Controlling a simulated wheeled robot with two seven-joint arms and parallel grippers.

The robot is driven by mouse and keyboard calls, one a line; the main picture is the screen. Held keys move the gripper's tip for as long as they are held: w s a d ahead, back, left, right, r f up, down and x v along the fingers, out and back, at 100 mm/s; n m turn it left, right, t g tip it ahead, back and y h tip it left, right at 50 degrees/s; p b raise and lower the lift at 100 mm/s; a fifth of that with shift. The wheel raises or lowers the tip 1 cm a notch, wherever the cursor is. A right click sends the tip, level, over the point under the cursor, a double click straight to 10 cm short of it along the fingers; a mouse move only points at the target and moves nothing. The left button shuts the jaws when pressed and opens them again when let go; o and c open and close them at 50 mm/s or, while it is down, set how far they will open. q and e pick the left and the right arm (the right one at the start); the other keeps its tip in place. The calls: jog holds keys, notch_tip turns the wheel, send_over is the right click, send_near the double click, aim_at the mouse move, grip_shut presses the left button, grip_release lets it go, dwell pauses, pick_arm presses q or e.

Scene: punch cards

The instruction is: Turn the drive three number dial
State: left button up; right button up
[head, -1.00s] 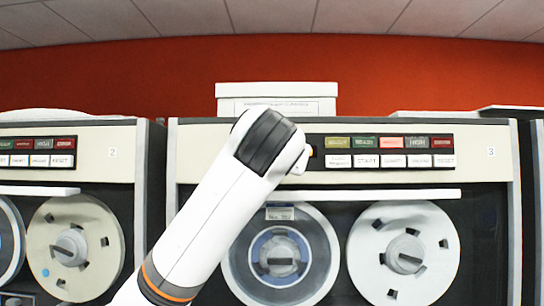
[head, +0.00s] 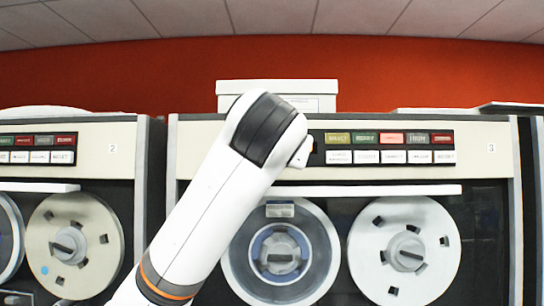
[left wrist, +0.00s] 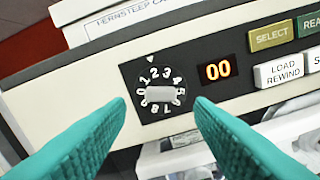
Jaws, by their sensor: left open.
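The number dial (left wrist: 147,104) of drive three is a black plate with white digits around a pale grey bar knob (left wrist: 160,94). In the left wrist view a small white triangle sits above it, near the 2. A display (left wrist: 217,69) beside the dial reads 00 in orange. My left gripper (left wrist: 163,101) is open, with one teal finger on each side of the dial; I cannot tell whether they touch the panel. In the head view, my left arm hides the dial on drive three (head: 489,148). My right gripper is not in view.
Buttons (head: 389,147) line the panel right of the dial. A white ledge (head: 400,190) juts out below it, above two tape reels (head: 403,251). A white box (head: 300,100) stands on top. Drive two (head: 112,149) is at the left.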

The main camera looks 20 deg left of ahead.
pick_arm(q)
jog(key=b+v, duration=0.5)
jog(key=v, duration=0.4)
jog(key=shift+s, duration=0.2)
jog(key=shift+d, duration=0.1)
